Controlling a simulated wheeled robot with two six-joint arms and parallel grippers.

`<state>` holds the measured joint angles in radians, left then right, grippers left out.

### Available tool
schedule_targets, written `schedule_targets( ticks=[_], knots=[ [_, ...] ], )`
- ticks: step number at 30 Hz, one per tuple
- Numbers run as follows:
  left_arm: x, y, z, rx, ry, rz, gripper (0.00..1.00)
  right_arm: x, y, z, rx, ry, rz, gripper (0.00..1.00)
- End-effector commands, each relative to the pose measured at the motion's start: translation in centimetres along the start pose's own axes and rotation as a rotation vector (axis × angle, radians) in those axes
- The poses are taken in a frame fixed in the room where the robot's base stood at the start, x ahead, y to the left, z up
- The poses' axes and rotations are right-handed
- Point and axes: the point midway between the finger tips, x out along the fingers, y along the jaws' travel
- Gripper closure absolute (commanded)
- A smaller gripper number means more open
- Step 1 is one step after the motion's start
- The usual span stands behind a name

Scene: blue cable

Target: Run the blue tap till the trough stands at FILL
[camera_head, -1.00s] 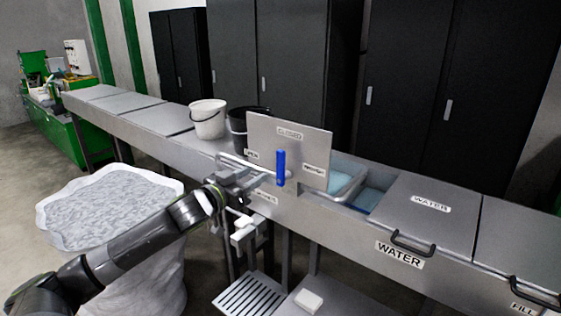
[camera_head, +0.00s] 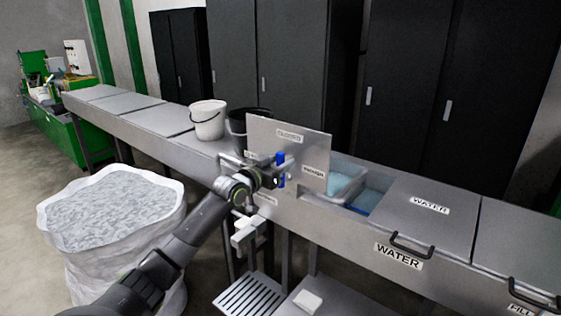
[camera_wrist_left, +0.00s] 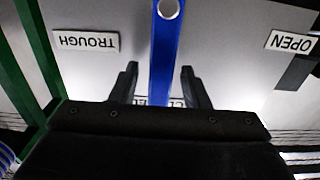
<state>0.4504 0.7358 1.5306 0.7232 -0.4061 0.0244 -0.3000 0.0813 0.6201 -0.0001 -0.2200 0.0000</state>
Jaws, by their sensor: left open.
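The blue tap handle (camera_head: 281,158) stands upright on a grey panel (camera_head: 262,131), towards its CLOSED label (camera_head: 289,136). My left gripper (camera_head: 277,181) is in front of the handle and hides part of it. In the left wrist view, the blue handle (camera_wrist_left: 165,55) runs between the two open fingers (camera_wrist_left: 160,72), with a visible gap on each side. The TROUGH label (camera_wrist_left: 85,41) and OPEN label (camera_wrist_left: 291,41) appear upside down there. A FILL label (camera_head: 521,309) is at the lower right edge. My right gripper is not in view.
Open basins with blue water (camera_head: 366,200) lie right of the panel, beside a closed lid marked WATER (camera_head: 429,205). A white bucket (camera_head: 208,122) and a black bucket (camera_head: 236,125) stand left of it. A large white sack (camera_head: 115,220) stands in front.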

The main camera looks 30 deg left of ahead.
Motion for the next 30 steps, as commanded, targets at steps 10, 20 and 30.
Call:
schedule_targets(
  ticks=[10, 20, 30],
  knots=[
    [0.40, 0.00, 0.03, 0.000, 0.000, 0.000, 0.58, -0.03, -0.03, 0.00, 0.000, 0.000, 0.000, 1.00],
    [0.38, 0.00, 0.02, 0.000, 0.000, 0.000, 0.99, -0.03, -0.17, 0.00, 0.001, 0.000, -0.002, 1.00],
    [0.37, -0.08, 0.02, -0.009, 0.000, 0.000, 1.00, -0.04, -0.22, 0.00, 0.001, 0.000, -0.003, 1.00]
  ],
)
